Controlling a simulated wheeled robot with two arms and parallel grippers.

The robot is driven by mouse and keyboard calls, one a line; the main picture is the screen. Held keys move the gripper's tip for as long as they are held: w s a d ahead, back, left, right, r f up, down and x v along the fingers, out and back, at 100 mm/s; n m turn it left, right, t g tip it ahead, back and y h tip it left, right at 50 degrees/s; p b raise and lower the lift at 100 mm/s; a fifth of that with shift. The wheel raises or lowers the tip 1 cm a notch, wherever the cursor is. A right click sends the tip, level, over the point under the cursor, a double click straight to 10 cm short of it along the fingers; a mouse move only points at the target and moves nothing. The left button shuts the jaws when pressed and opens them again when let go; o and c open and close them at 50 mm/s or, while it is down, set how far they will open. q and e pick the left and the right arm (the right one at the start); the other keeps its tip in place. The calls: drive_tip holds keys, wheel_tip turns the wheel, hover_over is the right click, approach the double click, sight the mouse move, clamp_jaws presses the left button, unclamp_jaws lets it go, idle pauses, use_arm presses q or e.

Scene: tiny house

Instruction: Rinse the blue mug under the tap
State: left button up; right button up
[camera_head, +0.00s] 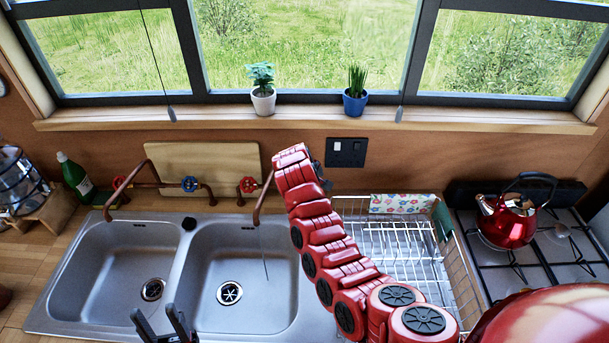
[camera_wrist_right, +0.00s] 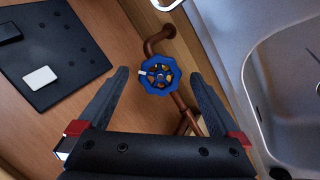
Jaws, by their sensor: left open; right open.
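No blue mug shows in either view. My right arm reaches up past the right basin to the wall. In the right wrist view my right gripper (camera_wrist_right: 159,76) is open, and the blue tap handle (camera_wrist_right: 153,83) shows between its fingertips; I cannot tell if they touch it. The right tap (camera_head: 262,203) hangs over the right basin (camera_head: 215,285), with its red handle (camera_head: 248,185) on the left. A thin line hangs below the spout; I cannot tell if it is water. My left gripper (camera_head: 156,314) is open and empty at the sink's front edge.
The left tap (camera_head: 117,196) has a blue handle (camera_head: 190,184) too. A dish rack (camera_head: 385,235) stands right of the sink and a red kettle (camera_head: 508,222) is on the hob. A green bottle (camera_head: 75,174) stands left. Both basins look empty.

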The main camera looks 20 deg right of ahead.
drive_tip(key=b+v, duration=0.1)
drive_tip(key=v, duration=1.5)
drive_tip(key=shift+s+r+b, duration=0.15)
drive_tip(key=shift+s+b, duration=0.05)
drive_tip(key=shift+b, duration=0.1)
drive_tip(key=shift+a, duration=0.1)
